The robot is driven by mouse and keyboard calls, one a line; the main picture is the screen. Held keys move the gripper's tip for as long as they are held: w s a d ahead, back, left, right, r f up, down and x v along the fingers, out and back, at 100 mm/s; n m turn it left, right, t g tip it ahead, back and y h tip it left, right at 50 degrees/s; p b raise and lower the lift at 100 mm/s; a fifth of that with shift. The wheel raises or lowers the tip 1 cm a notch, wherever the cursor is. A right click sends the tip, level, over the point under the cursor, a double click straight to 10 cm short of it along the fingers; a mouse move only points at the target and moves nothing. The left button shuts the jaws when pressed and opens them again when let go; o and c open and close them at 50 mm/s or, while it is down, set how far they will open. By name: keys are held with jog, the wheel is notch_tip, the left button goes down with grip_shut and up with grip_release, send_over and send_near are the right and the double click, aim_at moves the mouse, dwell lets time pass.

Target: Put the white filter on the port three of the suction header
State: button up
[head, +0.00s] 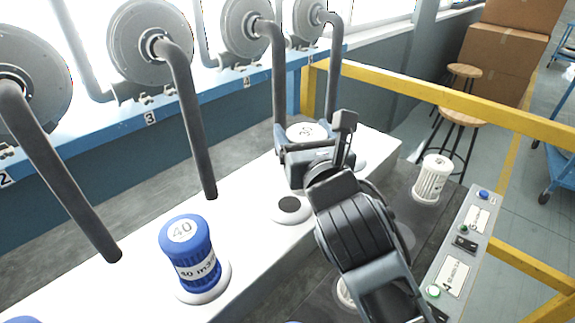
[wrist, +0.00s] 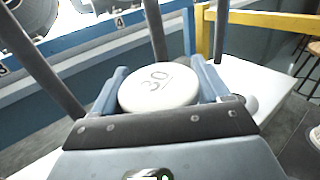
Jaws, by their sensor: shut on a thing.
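My gripper (head: 309,143) is shut on a white filter (head: 306,131) and holds it over the far part of the white suction header (head: 252,243). In the wrist view the filter's round top (wrist: 158,86), marked 30, sits between the two blue fingers. Its lower part is hidden. An empty port (head: 290,207) with a dark hole lies on the header, left of and nearer than my gripper. It is beside the pipe (head: 190,125) from the blower labelled 3 (head: 150,118). My arm covers part of the header.
A blue filter (head: 190,250) marked 40 stands upright on the nearer port. A white filter (head: 432,180) stands on the dark bench at right; another (head: 345,292) is partly behind my arm. Pipes hang along the header's back. A control panel (head: 462,245) and yellow rail (head: 450,100) are at right.

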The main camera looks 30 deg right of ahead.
notch_tip(320, 180, down, 6)
jog(key=w+a+b, duration=0.1)
jog(key=a, duration=0.1)
jog(key=shift+w+r, duration=0.2)
jog(key=shift+w, duration=0.1)
jog(key=shift+a, duration=0.1)
jog(key=shift+f, duration=0.15)
jog(key=o, duration=1.2)
jog(key=shift+c, duration=0.2)
jog(key=b+v, duration=0.1)
jog(key=v, duration=1.1)
jog(key=shift+r, duration=0.2)
